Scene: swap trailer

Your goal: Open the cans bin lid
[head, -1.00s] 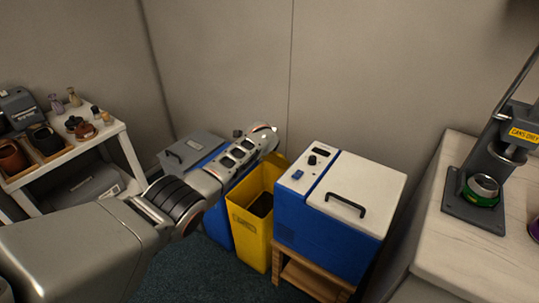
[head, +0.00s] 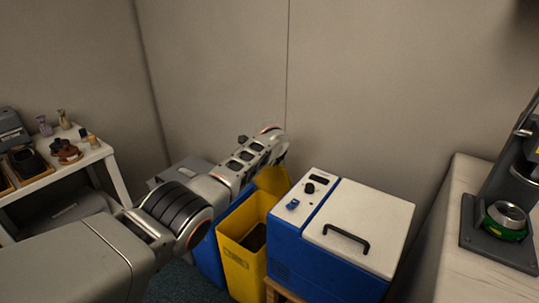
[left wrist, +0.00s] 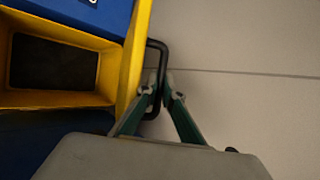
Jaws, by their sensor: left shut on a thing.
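A yellow bin (head: 237,262) stands in the middle of the head view, its opening uncovered and dark inside. Its label is too small to read. Its yellow lid (head: 272,181) stands raised at the back of the opening, and in the left wrist view the lid (left wrist: 132,62) shows nearly edge-on beside the bin (left wrist: 60,98). A black handle (left wrist: 160,46) projects from the lid. My left gripper (left wrist: 161,90) is shut on this handle. In the head view its fingers are hidden behind my arm. My right gripper is not in view.
A blue cooler box (head: 325,262) with a white lid stands close to the right of the bin. A blue bin (head: 208,256) adjoins it on the left, partly behind my arm. The wall (head: 345,90) is close behind. A counter (head: 447,225) with a can press stands at right.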

